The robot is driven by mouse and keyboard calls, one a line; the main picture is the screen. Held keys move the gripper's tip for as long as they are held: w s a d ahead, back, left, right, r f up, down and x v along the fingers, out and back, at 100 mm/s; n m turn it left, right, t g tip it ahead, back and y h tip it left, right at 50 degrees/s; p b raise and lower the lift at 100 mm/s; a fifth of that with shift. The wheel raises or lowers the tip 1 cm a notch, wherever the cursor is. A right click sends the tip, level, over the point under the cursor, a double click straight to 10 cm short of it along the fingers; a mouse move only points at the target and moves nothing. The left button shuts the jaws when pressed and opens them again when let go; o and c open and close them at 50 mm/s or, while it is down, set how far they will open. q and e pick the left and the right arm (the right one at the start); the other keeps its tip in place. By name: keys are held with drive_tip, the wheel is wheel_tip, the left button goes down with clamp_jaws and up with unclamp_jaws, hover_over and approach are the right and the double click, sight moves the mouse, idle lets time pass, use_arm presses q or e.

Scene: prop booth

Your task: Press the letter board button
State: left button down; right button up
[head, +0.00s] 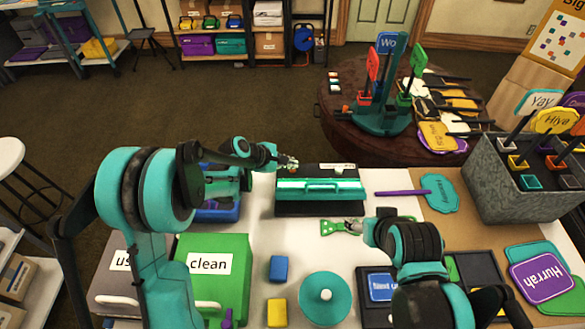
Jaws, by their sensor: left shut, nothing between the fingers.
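A black box with a shiny teal front and a handle-like bar (320,188) stands at the back of the white table; I cannot tell whether it is the letter board. No button is clearly recognisable. A round teal disc with a white knob (326,296) lies near the table's front. My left gripper (290,162) is shut and empty, in the air by the box's upper left corner. I cannot tell whether it touches the box. My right gripper (357,228) is low over the table, beside a small green piece (333,227); its fingers are too small to read.
A green bin marked "clean" (212,275), a blue block (278,268) and a yellow block (277,312) are at front left. A grey sign box (490,190) stands at right. A purple stick with a teal sign (440,193) lies right of the black box.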

use_arm(q)
drive_tip(key=shift+r+p, duration=2)
drive_tip(key=shift+r, duration=1)
drive_tip(key=shift+f, duration=0.1)
drive_tip(key=s+a+r+m+y, duration=0.4)
drive_tip(key=s+a+r+m, duration=0.5)
drive_tip(key=s, duration=0.4)
drive_tip(key=s+a+m+t+y, duration=0.1)
drive_tip(key=s+a+m, duration=0.2)
drive_tip(key=s, duration=0.4)
drive_tip(key=s+a+m+y, duration=0.2)
drive_tip(key=s+a+m, duration=0.2)
drive_tip(key=s, duration=0.3)
drive_tip(key=shift+s+a+r+t, duration=0.3)
drive_tip(key=shift+s+a+t, duration=0.1)
drive_tip(key=shift+a, duration=0.2)
